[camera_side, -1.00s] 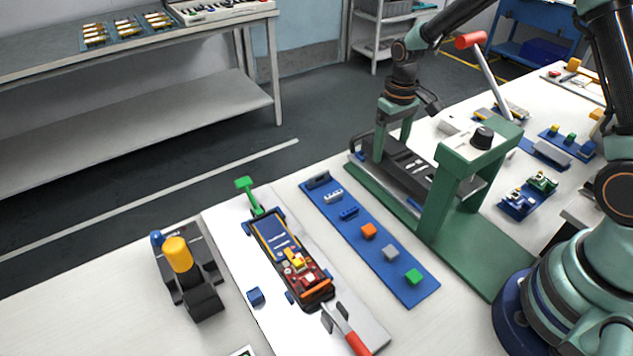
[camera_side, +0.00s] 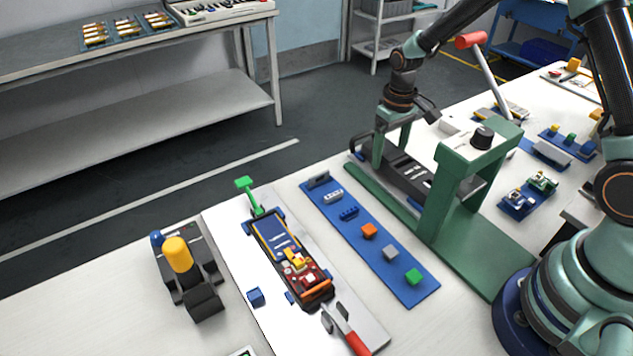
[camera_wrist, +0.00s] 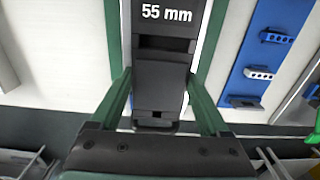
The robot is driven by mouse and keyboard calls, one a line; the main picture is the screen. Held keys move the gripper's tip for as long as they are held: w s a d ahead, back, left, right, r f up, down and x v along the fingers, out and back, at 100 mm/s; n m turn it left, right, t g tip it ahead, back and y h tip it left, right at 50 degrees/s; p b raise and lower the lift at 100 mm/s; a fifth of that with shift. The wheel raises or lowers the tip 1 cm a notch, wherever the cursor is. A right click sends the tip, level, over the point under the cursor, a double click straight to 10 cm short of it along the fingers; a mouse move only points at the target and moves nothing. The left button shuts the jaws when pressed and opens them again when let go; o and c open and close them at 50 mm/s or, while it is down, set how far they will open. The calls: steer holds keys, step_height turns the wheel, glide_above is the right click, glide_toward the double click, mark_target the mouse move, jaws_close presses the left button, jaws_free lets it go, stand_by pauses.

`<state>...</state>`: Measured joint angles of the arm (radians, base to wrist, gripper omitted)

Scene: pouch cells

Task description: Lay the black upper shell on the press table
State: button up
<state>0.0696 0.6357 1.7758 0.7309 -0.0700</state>
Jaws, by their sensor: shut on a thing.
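My gripper (camera_side: 390,156) is over the left end of the green press (camera_side: 451,205). Its green fingers are shut on a long black part with pale markings, which I take to be the black upper shell (camera_side: 412,170). In the wrist view the fingers (camera_wrist: 159,76) stand on either side of black material marked "55 mm" (camera_wrist: 164,67). The black part is over or on the press table, roughly in line with it. I cannot tell whether it rests there or is just above. The press frame hides its right end. Where shell and table meet is unclear.
The press has a raised red-ended lever (camera_side: 470,41). In front are a blue strip with small parts (camera_side: 380,263), a black tray holding a board and small parts (camera_side: 279,240), and a black fixture with a yellow knob (camera_side: 178,254). The white table between them is partly clear.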

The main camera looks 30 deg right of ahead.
steer(key=shift+f, duration=0.2)
steer(key=o, duration=1.2)
steer(key=shift+o, duration=0.2)
step_height(320, 180, up, 12)
